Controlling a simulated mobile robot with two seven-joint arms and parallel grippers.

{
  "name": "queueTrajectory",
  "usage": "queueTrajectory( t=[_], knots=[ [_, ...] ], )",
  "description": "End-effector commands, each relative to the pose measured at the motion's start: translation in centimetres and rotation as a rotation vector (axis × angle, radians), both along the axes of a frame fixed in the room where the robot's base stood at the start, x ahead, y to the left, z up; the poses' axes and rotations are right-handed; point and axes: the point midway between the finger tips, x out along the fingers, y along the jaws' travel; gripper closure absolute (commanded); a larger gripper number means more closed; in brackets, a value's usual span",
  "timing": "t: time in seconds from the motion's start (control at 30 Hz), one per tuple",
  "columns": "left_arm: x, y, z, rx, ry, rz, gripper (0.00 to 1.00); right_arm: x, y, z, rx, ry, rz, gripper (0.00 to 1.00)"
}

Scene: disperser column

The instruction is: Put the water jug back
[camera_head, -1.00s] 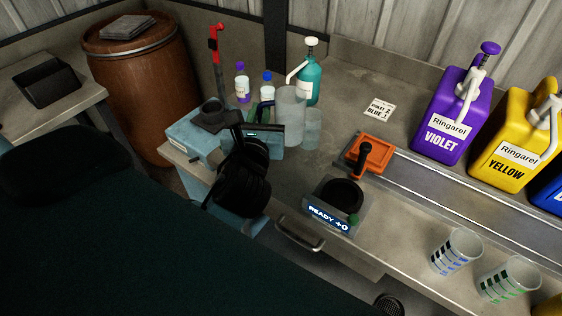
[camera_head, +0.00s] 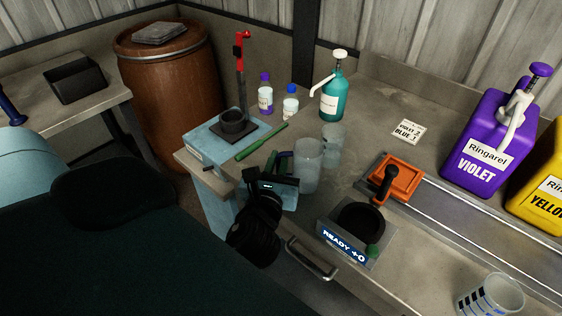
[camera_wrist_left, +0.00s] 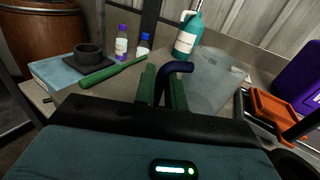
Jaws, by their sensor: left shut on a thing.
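The water jug (camera_head: 307,166) is a translucent vessel with a dark blue handle. It is upright at the left end of the counter, in front of a clear beaker (camera_head: 334,138); I cannot tell if its base touches the counter. My left gripper (camera_head: 281,165) is shut on its handle from the left. In the left wrist view the green fingers (camera_wrist_left: 163,88) close around the dark blue handle, and the jug body (camera_wrist_left: 213,82) is just right of them. The right gripper is not in view.
Left of the jug are a green stick (camera_head: 261,142) and a light blue unit (camera_head: 205,140) with a black cup. A teal pump bottle (camera_head: 332,97) and small bottles (camera_head: 290,103) stand behind.

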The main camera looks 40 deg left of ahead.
Motion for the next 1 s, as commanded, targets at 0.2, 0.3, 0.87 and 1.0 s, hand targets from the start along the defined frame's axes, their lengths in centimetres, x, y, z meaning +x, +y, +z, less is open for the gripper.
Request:
queueTrajectory(
  t=[0.2,0.3,0.87,1.0],
  knots=[
    [0.01,0.02,0.23,0.0,-0.004,0.0,1.0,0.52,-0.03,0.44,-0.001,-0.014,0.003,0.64],
    [0.01,0.02,0.07,0.0,-0.004,0.0,1.0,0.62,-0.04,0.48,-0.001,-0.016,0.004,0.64],
    [0.01,0.02,0.18,0.0,-0.004,0.0,0.66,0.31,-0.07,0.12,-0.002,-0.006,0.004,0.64],
    [0.11,0.15,0.25,0.0,-0.003,-0.001,0.66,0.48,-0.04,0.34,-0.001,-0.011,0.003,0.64]
  ],
)
